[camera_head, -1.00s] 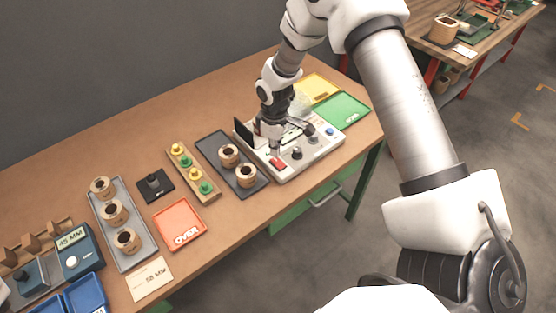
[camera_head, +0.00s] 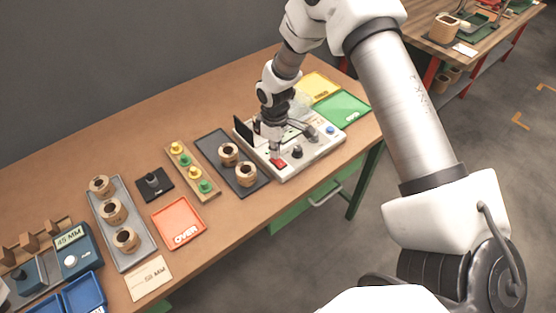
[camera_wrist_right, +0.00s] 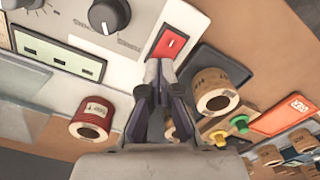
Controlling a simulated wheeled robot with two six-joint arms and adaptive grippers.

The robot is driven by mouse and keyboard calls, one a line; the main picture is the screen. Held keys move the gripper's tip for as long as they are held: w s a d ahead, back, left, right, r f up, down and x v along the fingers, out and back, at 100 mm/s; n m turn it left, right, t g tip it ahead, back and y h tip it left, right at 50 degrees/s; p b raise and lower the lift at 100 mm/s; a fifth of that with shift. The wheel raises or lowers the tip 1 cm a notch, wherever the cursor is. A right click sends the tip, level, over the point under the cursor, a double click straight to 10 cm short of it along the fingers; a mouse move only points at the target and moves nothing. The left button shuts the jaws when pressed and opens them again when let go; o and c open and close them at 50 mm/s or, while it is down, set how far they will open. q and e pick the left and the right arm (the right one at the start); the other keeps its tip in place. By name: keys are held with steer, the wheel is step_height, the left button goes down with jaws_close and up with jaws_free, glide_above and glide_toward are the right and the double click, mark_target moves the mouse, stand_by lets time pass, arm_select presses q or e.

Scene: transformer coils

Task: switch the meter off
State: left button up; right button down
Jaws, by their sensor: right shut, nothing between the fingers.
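The meter (camera_head: 318,152) is a pale box with a dark upright panel, knobs and a red rocker switch (camera_head: 279,163) at its front left corner. My right gripper (camera_head: 276,152) points down over the meter, close to the red switch. My left gripper is not in view.
A dark tray (camera_head: 214,150) with two coils stands left of the meter. Yellow (camera_head: 318,86) and green (camera_head: 345,109) trays lie behind it. A peg rack (camera_head: 178,160), a red tray (camera_head: 179,222) and a grey tray (camera_head: 136,256) with coils are further left.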

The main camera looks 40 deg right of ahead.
steer(key=shift+f, duration=0.55)
step_height(320, 180, up, 7)
steer(key=p, duration=0.5)
steer(key=shift+r+p, duration=0.1)
steer(key=shift+p, duration=0.25)
stand_by(0.4)
